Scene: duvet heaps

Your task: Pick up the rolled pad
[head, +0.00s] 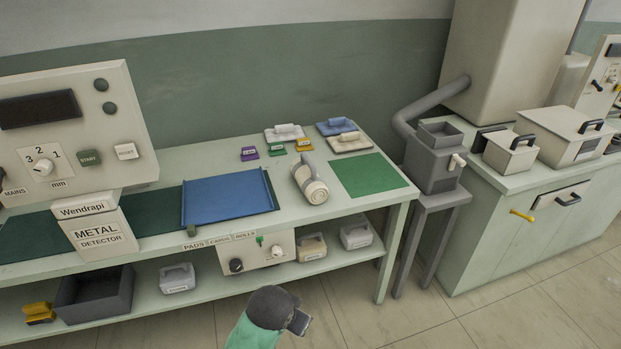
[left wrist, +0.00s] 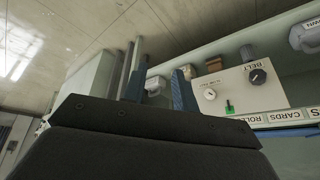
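The rolled pad (head: 310,182) is a cream and grey roll lying on the pale green bench, between the blue sheet and the green mat. Its spiral end faces the front edge. In the head view my left gripper (head: 301,321) is low in front of the bench, below and apart from the pad. In the left wrist view its two fingers (left wrist: 157,85) stand apart with nothing between them. The pad does not show in that view. My right gripper is not in view.
A blue sheet (head: 229,196) lies left of the pad and a green mat (head: 369,175) right of it. Small coloured blocks and padded plates (head: 350,142) lie behind it. A control box (head: 258,250) sits on the shelf below. A metal detector (head: 95,235) stands at left.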

